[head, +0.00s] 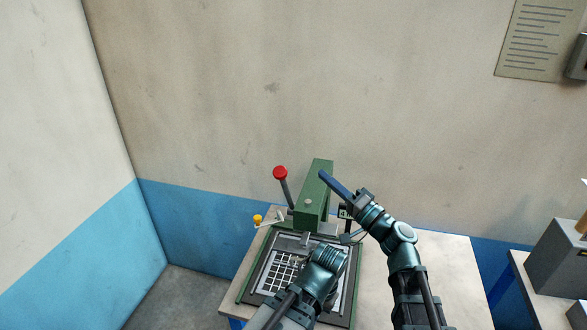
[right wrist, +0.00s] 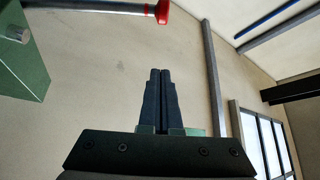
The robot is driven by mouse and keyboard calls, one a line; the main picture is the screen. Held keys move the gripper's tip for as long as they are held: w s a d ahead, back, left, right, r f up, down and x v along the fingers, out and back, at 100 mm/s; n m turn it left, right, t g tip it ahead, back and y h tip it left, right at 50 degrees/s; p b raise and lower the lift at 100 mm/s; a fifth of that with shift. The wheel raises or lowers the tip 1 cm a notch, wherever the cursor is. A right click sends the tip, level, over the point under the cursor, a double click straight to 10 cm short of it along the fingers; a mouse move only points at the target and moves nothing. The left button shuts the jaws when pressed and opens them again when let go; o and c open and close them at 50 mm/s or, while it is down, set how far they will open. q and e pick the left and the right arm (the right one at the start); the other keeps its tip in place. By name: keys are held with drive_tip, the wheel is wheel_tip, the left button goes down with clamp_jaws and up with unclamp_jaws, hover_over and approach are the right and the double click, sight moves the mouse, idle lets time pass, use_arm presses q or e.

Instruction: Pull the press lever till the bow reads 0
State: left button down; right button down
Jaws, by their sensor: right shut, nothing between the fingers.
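The press (head: 314,195) is green and stands at the back of the table. Its lever (head: 287,194) is a dark rod with a red knob (head: 280,172), rising up and leftward from the press's left side. My right gripper (head: 323,175) is shut and empty, right of the knob and near the press head's top. In the right wrist view its fingertips (right wrist: 160,72) are together, apart from the red knob (right wrist: 163,11) at the top edge. My left arm reaches over the press bed, its fingers hidden. I cannot make out a bow reading.
A slotted grid plate (head: 281,273) lies in the frame in front of the press. A small crank with a yellow knob (head: 257,219) sticks out left. The table's right side (head: 448,268) is clear. Another bench with a grey box (head: 560,258) stands at the right.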

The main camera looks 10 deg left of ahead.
drive_tip(key=shift+w+a, duration=0.1)
drive_tip(key=p+x, duration=0.3)
drive_tip(key=x, duration=0.7)
drive_tip(key=shift+s+a+f+b, duration=0.15)
drive_tip(key=shift+s+f+b, duration=0.2)
drive_tip(key=shift+s, duration=0.25)
drive_tip(key=shift+s+a+f+b, duration=0.25)
drive_tip(key=shift+s+b, duration=0.15)
drive_tip(key=shift+s, duration=0.2)
drive_tip(key=shift+s+a+f+b, duration=0.1)
drive_tip(key=shift+s+f+b, duration=0.25)
drive_tip(key=shift+s, duration=0.25)
